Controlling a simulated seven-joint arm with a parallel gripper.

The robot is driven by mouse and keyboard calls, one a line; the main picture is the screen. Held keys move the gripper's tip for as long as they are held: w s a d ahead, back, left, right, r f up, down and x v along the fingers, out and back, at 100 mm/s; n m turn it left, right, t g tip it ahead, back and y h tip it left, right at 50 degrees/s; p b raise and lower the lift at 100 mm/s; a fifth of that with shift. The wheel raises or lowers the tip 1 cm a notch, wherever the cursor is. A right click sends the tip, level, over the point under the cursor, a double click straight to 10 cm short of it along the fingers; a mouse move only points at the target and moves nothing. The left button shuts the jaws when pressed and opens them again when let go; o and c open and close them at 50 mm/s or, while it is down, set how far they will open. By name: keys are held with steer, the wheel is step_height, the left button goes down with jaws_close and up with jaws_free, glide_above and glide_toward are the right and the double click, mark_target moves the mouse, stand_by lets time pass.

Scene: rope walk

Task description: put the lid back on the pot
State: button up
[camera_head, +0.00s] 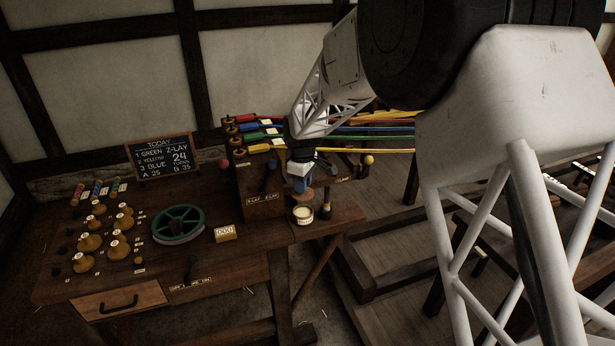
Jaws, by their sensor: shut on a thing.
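The pot (302,214) is a small round tub with a pale, cream-coloured top and a label. It stands upright and uncovered near the right front corner of the bench. My gripper (301,187) points down just above and behind it in the picture. It is shut on the lid (303,195), a small brownish disc that appears to hang just above the pot, apart from it. The fingertips are tiny here, so the exact grip and the sideways offset from the pot are hard to tell.
A dark upright brush or bottle (326,209) stands close right of the pot. A wooden box with levers (262,204) is to the left. A counter (225,233), a green wheel (178,223) and several wooden tops (89,242) lie farther left. Coloured ropes (375,138) stretch rightwards behind.

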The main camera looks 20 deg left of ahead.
steer(key=shift+f, duration=0.15)
stand_by(0.3)
steer(key=shift+f, duration=3)
steer(key=shift+f, duration=0.2)
stand_by(0.8)
steer(key=o, duration=1.5)
steer(key=shift+c, duration=0.2)
steer(key=shift+r, duration=0.25)
steer(key=shift+r, duration=3.25)
steer(key=shift+c, duration=0.2)
jaws_close()
